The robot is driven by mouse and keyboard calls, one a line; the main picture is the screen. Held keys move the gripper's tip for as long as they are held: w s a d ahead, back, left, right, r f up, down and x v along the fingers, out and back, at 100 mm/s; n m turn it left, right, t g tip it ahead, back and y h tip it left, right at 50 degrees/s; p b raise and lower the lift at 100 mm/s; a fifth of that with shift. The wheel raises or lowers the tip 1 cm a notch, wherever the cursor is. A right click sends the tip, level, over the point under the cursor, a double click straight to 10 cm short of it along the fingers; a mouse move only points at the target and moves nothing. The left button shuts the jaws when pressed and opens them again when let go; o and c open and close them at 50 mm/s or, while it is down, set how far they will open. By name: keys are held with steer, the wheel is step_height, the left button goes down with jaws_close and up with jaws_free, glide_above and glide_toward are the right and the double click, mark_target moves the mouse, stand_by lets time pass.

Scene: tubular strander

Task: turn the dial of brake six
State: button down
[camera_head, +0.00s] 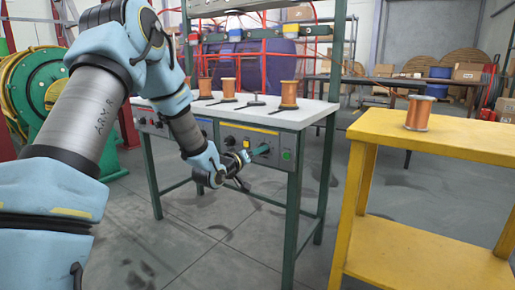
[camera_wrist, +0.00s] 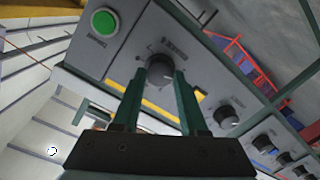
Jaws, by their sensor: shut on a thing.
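A dark round dial (camera_wrist: 160,68) sits on the grey control panel (camera_wrist: 72,52), close to the green button (camera_wrist: 104,22). My gripper (camera_wrist: 160,78) has one finger on each side of this dial and is shut on it. The lettering beside the dial is too small to read. In the head view my gripper (camera_head: 262,150) reaches the right end of the panel front, just left of the green button (camera_head: 286,155), and hides the dial it holds. Another dial (camera_wrist: 227,117) and several more continue along the panel in the wrist view.
The white bench top (camera_head: 230,108) above the panel carries several copper spools, one being the right spool (camera_head: 289,94). A yellow table (camera_head: 440,138) with a copper spool (camera_head: 418,112) stands to the right. Green bench legs (camera_head: 292,215) flank the space below. Open floor lies in front.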

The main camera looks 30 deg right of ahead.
steer(key=shift+n+p, duration=0.4)
steer(key=shift+n, duration=0.4)
steer(key=shift+c, duration=2.2)
jaws_free()
steer(key=v, duration=1)
steer(key=shift+a+p, duration=0.4)
steer(key=shift+p, duration=0.05)
steer(key=shift+s, duration=0.1)
